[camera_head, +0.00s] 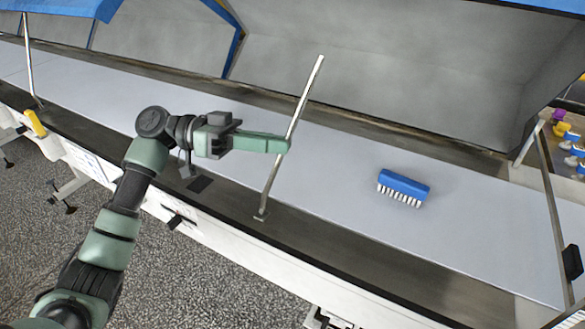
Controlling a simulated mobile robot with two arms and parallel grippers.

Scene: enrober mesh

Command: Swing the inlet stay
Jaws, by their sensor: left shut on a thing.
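The inlet stay (300,104) is a thin metal rod. Its foot meets a small bracket on the near dark rail of the machine, and it leans up and to the right over the pale belt. My left gripper (284,145) comes in from the left and is shut on the rod around its middle. The fingers hide a short piece of the rod. My right gripper is not in view.
A blue brush (403,187) with white bristles lies on the pale belt (340,180) right of the rod. A raised grey hood (400,70) stands behind. Another rod (28,60) stands at the far left. Several small coloured items (568,135) are at the right edge.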

